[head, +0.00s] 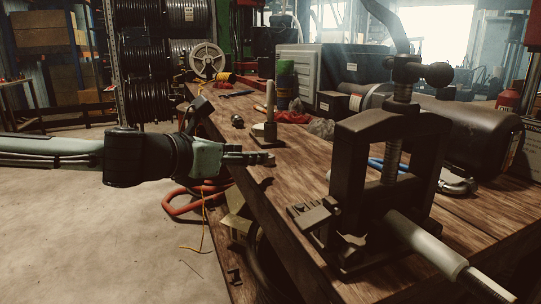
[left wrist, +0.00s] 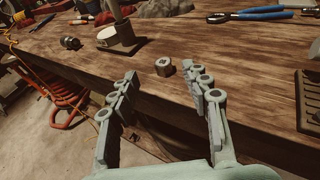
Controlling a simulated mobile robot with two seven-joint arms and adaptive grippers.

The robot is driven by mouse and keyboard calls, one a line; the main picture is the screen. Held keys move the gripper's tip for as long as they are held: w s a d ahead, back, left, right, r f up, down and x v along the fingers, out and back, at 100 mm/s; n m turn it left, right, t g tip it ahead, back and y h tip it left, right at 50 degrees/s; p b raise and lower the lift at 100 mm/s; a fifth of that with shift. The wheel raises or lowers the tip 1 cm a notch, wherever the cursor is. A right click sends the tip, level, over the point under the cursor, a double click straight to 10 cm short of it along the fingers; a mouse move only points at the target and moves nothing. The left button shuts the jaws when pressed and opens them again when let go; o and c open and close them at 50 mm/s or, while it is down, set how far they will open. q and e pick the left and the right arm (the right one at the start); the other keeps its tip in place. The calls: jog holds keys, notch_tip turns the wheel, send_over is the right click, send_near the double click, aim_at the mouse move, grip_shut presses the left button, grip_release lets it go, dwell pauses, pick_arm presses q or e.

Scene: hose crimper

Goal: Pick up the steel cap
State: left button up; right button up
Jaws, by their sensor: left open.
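A small dark metal piece, which looks like the steel cap (left wrist: 164,67), sits on the wooden workbench (left wrist: 262,82) near its front edge. It shows a cross-like mark on top. My left gripper (left wrist: 160,82) is open and empty, and the cap appears between and just beyond its two fingertips in the left wrist view. In the head view my left gripper (head: 262,158) comes in from the left over the bench edge. I cannot make out the cap for sure there, near the fingertips. My right gripper is not in view.
A large dark crimping press (head: 384,127) with a pale tube (head: 425,240) stands to the right. An upright rod on a base (head: 270,102) and a small dark fitting (head: 237,121) are behind the gripper. Blue-handled pliers (left wrist: 262,13) lie further back. Bench around the cap is clear.

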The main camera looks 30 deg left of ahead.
aim_at(264, 167)
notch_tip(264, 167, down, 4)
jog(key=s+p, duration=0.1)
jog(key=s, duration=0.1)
pick_arm(q)
jog(key=shift+w+d+f+b, duration=0.15)
jog(key=shift+w+f+b, duration=0.8)
jog(key=shift+w, duration=0.3)
jog(key=b+x, duration=0.1)
jog(key=x, duration=0.2)
jog(key=shift+s+d+f+b, duration=0.1)
jog(key=shift+d+f+b, duration=0.05)
jog(key=shift+b, duration=0.2)
jog(key=shift+w+d, duration=0.1)
jog(key=shift+w, duration=0.35)
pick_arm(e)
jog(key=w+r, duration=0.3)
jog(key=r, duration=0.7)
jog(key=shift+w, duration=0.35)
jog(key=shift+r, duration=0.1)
pick_arm(q)
grip_shut()
